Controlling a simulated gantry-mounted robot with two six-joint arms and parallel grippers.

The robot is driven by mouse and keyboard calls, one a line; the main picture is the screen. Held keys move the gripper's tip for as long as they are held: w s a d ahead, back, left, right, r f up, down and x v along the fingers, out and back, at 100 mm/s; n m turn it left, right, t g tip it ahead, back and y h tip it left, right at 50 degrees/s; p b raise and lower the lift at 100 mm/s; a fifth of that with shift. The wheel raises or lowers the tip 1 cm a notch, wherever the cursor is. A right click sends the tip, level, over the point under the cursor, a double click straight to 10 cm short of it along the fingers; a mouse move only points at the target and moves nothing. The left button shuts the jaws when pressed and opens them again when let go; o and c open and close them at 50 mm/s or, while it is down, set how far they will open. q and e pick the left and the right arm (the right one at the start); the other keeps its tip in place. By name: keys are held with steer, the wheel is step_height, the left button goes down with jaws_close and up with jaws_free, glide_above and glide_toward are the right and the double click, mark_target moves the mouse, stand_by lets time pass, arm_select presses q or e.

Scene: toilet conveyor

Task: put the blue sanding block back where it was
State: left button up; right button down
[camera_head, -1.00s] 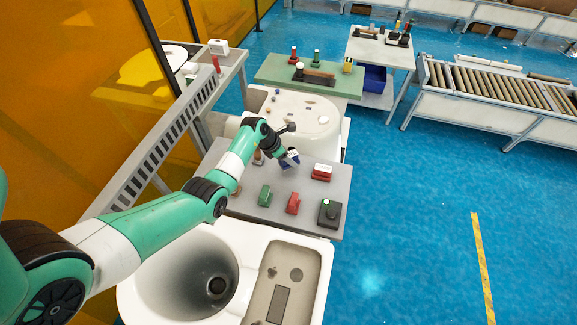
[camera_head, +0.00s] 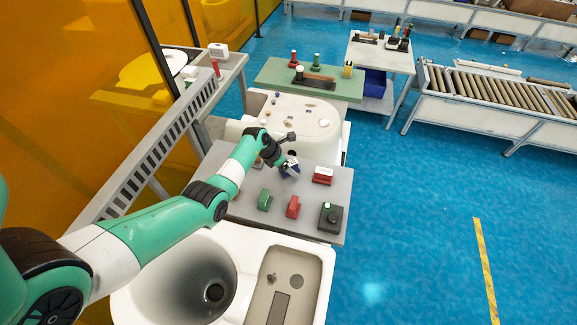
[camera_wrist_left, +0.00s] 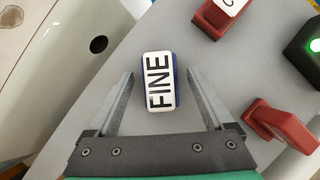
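The blue sanding block (camera_head: 291,170) has a white top label that reads "FINE" in the left wrist view (camera_wrist_left: 158,82). It appears to rest on the grey table (camera_head: 322,228), toward the table's far side. My left gripper (camera_head: 286,163) is just above and beside it. In the left wrist view the gripper's two fingers (camera_wrist_left: 160,74) are spread on either side of the block, with a gap on both sides. Its blue side shows as a thin edge there. My right gripper is not in view.
A red block with a white label (camera_head: 323,175) sits right of the blue one. A white toilet (camera_head: 318,268) is in front of the table.

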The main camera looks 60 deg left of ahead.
arm_select(q)
steer(key=p+v, duration=0.6)
steer(key=v, duration=0.6)
steer(key=shift+r, duration=0.15)
